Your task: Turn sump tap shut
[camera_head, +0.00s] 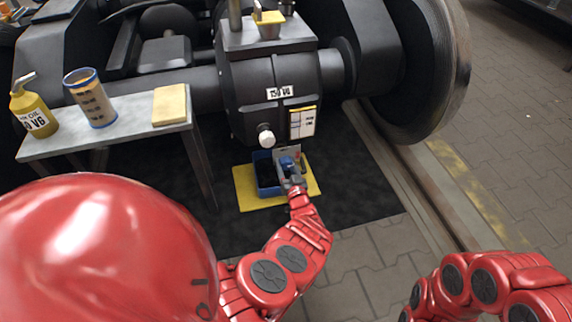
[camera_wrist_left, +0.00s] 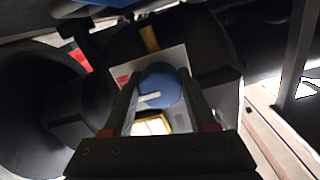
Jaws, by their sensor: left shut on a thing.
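The sump tap (camera_head: 287,163) has a blue handle and sits low under the dark gear housing (camera_head: 245,85), before a pale plate (camera_head: 281,152). In the left wrist view the tap's round blue handle (camera_wrist_left: 164,82) with a white bar fills the space between my fingers. My left gripper (camera_head: 291,174) is shut on the tap handle; its fingers (camera_wrist_left: 158,95) stand on both sides of it. The head view is too small to read the handle's angle. My right arm shows at the lower right; its gripper is out of view.
A blue tray (camera_head: 264,182) stands on a yellow mat (camera_head: 246,198) below the housing. A white knob (camera_head: 266,138) juts out above it. A bench (camera_head: 55,144) at left holds a yellow oil bottle (camera_head: 33,108), a tin (camera_head: 92,100) and a yellow pad (camera_head: 170,104). A wheel (camera_head: 425,65) stands at right.

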